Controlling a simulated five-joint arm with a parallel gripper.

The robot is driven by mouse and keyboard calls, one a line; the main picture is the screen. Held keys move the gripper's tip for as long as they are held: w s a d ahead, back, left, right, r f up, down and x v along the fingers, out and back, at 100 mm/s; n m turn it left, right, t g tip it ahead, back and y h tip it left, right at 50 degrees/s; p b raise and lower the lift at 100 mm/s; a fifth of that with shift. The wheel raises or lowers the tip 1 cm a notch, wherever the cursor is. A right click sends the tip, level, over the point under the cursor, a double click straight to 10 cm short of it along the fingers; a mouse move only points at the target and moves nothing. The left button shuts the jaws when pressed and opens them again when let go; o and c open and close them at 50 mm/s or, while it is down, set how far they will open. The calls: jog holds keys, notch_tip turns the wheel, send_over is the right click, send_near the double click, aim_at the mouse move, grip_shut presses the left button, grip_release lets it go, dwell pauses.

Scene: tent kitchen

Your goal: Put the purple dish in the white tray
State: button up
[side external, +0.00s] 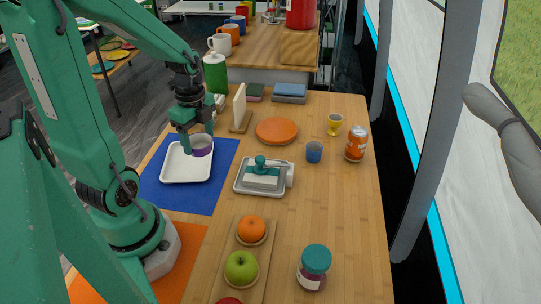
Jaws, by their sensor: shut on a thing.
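The purple dish (201,151) is small and round, with a pale inside. It is at the right end of the white tray (186,177), over or inside its far right corner; I cannot tell if it touches the tray floor. My gripper (195,138) points down and is shut on the dish, with its fingers at the dish's rim. The white tray lies on a blue mat (216,196) on the wooden table. The rest of the tray's inside is empty.
A grey tray (240,187) with a teal-handled item stands right of the mat. An orange plate (277,131), a blue cup (314,152), a yellow egg cup (335,124) and an orange can (356,143) stand farther right. Fruit (242,267) and a jar (314,266) are in front.

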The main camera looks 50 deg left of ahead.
jog(key=a+f, duration=0.1)
jog(key=a, duration=0.1)
jog(key=s+a+f, duration=0.1)
jog(key=a+f, duration=0.1)
jog(key=a, duration=0.1)
jog(key=s+a+f, duration=0.1)
jog(key=a, duration=0.1)
jog(key=shift+a+f, duration=0.25)
jog(key=shift+f, duration=0.1)
jog(key=shift+f, duration=1.9)
jog(key=shift+f, duration=0.15)
jog(key=o, duration=1)
notch_tip(320, 180, up, 12)
